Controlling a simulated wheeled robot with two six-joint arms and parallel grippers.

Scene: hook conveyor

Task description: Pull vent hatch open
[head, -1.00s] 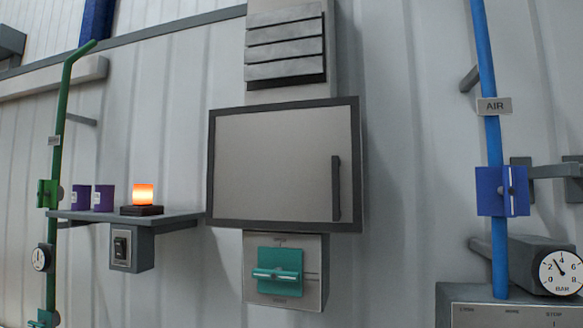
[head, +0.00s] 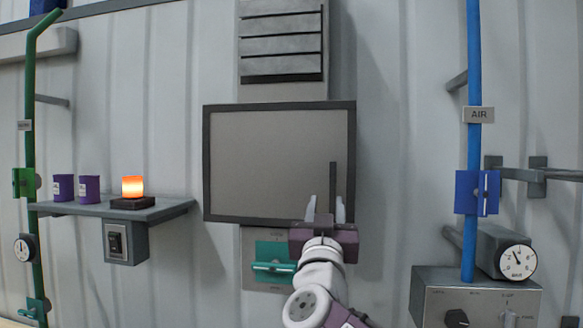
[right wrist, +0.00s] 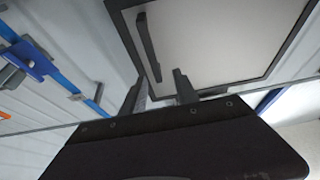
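The vent hatch (head: 265,160) is a grey panel in a dark frame below a louvred duct, and it looks closed. Its dark vertical handle (head: 333,180) is near the right edge. The hatch (right wrist: 215,40) and handle (right wrist: 149,48) also show in the right wrist view. My right gripper (head: 326,208) is open in front of the hatch's lower right, with its fingers either side of the handle's lower end in the head view. In the right wrist view the fingers (right wrist: 160,88) are apart and empty, and the handle lies beyond their tips. My left gripper is not in view.
A teal lever (head: 272,266) on a grey box sits below the hatch, partly behind my right arm. A shelf (head: 165,211) at left holds purple cups (head: 89,189) and a glowing orange lamp (head: 133,186). A blue air pipe (head: 473,140) with a gauge (head: 518,262) stands at right.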

